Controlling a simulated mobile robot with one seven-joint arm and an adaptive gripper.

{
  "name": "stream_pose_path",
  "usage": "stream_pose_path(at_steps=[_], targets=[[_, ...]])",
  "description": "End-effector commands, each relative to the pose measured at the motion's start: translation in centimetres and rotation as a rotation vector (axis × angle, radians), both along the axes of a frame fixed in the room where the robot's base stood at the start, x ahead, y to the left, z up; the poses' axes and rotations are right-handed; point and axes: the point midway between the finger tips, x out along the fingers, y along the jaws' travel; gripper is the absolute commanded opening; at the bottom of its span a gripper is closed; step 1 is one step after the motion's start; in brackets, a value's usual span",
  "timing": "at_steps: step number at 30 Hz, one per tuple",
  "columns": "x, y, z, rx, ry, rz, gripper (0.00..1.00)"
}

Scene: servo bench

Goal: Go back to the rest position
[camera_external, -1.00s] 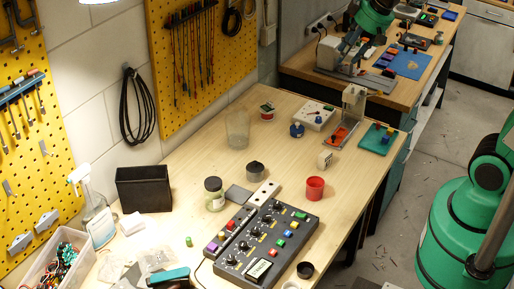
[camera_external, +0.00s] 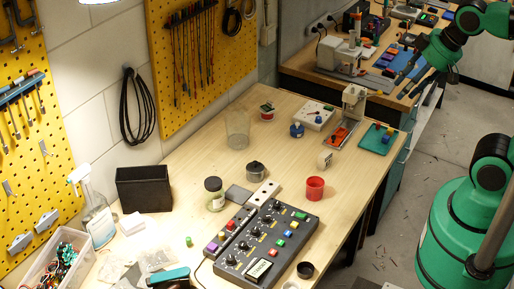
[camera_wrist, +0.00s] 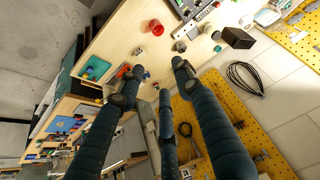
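My green arm rises at the right of the external view, and my gripper (camera_external: 408,75) hangs at the upper right, in front of the back bench. In the wrist view my gripper (camera_wrist: 157,80) shows several dark ribbed fingers spread apart. Nothing is between them, so it is open and empty. The wooden workbench (camera_external: 200,150) lies left of my arm, with the grey control box (camera_external: 262,243) on its near part. A red cup (camera_external: 315,188) stands near the bench's right edge, apart from my gripper.
A black bin (camera_external: 143,189), a jar (camera_external: 214,194), a glass beaker (camera_external: 238,128) and a teal tray (camera_external: 377,139) stand on the workbench. A back bench (camera_external: 300,70) carries a white machine and a blue mat.

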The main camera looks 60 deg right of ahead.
Motion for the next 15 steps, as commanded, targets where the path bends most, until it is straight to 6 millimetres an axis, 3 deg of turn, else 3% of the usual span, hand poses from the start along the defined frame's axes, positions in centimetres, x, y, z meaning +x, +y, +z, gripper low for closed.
stream_pose_path(at_steps=[9, 15], targets=[[0.0, 0.0, -0.1, 0.000, 0.000, 0.000, 0.35], [0.1, 0.0, -1.4, 0.000, 0.000, 0.000, 0.35]])
